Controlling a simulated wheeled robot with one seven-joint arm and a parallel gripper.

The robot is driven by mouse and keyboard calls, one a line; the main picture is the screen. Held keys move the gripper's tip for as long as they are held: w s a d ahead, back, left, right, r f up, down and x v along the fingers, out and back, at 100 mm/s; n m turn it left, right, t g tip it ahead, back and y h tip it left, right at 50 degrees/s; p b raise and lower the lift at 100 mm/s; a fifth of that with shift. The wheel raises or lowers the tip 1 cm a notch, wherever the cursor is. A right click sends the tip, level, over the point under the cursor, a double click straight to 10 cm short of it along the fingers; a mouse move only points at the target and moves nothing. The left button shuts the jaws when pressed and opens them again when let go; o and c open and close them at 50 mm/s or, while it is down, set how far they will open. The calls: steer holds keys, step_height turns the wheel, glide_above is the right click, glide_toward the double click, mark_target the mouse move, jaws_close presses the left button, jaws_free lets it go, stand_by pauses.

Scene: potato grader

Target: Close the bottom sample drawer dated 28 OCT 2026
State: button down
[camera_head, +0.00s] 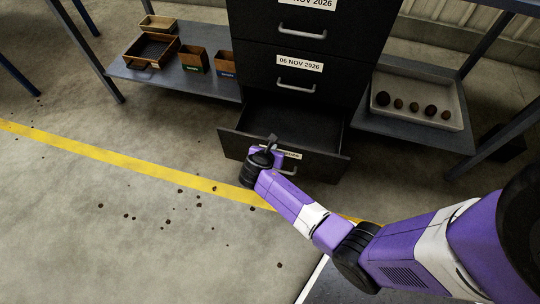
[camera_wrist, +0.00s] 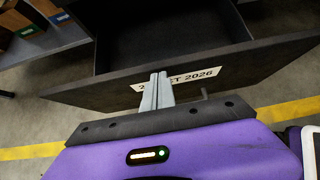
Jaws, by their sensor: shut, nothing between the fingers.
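The bottom sample drawer (camera_head: 232,143) of the dark cabinet is pulled out and looks empty inside. A grey handle (camera_head: 288,169) shows on the front, partly behind my arm. My gripper (camera_head: 272,141) is at the drawer's front, over the label area. In the wrist view my gripper (camera_wrist: 158,78) has its fingers together and empty, pointing at the front panel. I cannot tell whether the fingertips touch it.
Above is a shut drawer (camera_head: 265,72) labelled 05 NOV 2026. A shelf at left holds boxes (camera_head: 194,60) and wooden trays (camera_head: 152,47). A tray (camera_head: 440,88) with several potatoes stands at right. Small clods lie on the open floor by the yellow line (camera_head: 100,153).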

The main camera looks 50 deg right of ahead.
steer(key=shift+d, duration=0.15)
steer(key=w+d+b, duration=0.1)
steer(key=w+d, duration=0.2)
steer(key=d, duration=0.6)
steer(key=w+d+b, duration=0.1)
steer(key=w+d, duration=0.3)
steer(key=d, duration=0.6)
steer(key=shift+d, duration=0.3)
